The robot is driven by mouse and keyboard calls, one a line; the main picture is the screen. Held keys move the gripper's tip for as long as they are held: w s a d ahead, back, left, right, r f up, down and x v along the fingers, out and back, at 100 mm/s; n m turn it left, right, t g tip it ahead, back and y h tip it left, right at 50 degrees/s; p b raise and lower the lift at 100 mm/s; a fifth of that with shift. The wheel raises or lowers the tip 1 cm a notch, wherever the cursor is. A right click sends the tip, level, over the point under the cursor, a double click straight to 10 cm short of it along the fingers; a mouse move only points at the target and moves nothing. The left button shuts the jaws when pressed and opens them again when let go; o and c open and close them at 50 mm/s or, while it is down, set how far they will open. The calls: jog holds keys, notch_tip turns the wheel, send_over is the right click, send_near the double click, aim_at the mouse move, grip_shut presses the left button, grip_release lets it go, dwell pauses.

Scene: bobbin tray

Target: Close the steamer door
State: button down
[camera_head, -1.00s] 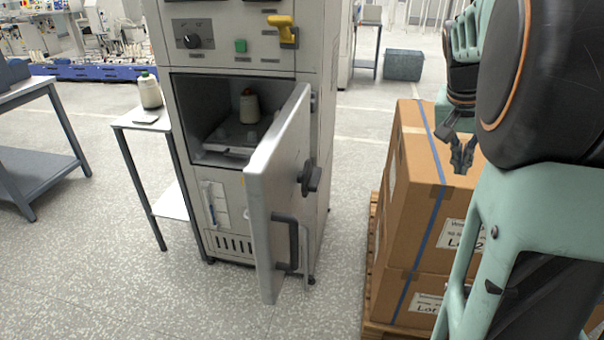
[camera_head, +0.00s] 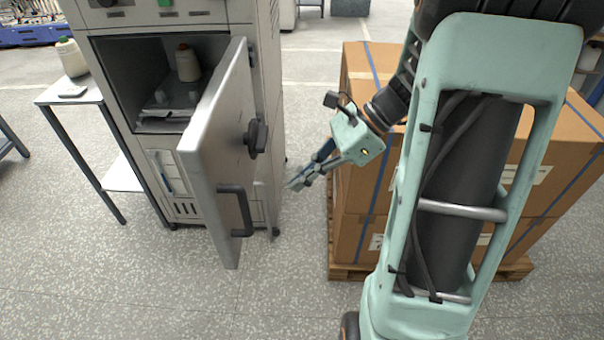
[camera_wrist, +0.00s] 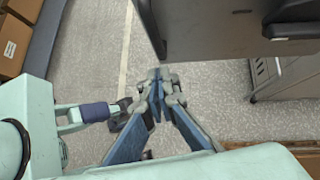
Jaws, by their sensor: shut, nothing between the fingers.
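The steamer (camera_head: 268,90) stands left of centre in the head view, with its door (camera_head: 205,140) wide open, hinged on the right and swung out toward me. The door has a dark round knob (camera_head: 256,137) and a dark bar handle (camera_head: 240,212). Inside the chamber, a cone-shaped bobbin (camera_head: 187,63) stands on a tray (camera_head: 160,125). My gripper (camera_head: 293,185) is shut and empty, right of the door and apart from it. In the wrist view my gripper (camera_wrist: 157,82) points ahead with its fingertips together, and the door (camera_wrist: 215,30) shows at the upper right.
Strapped cardboard boxes (camera_head: 352,190) on a wooden pallet (camera_head: 345,272) stand right of my gripper, close behind my arm. A small side table (camera_head: 50,97) with a bobbin (camera_head: 71,57) is left of the steamer. The floor in front of the door is clear.

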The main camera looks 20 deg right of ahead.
jog(key=w+a+f, duration=0.1)
jog(key=a+f, duration=0.3)
jog(key=a, duration=0.4)
jog(key=shift+f+b, duration=0.2)
jog(key=shift+b, duration=0.1)
jog(key=shift+w+a, duration=0.1)
jog(key=shift+a, duration=0.05)
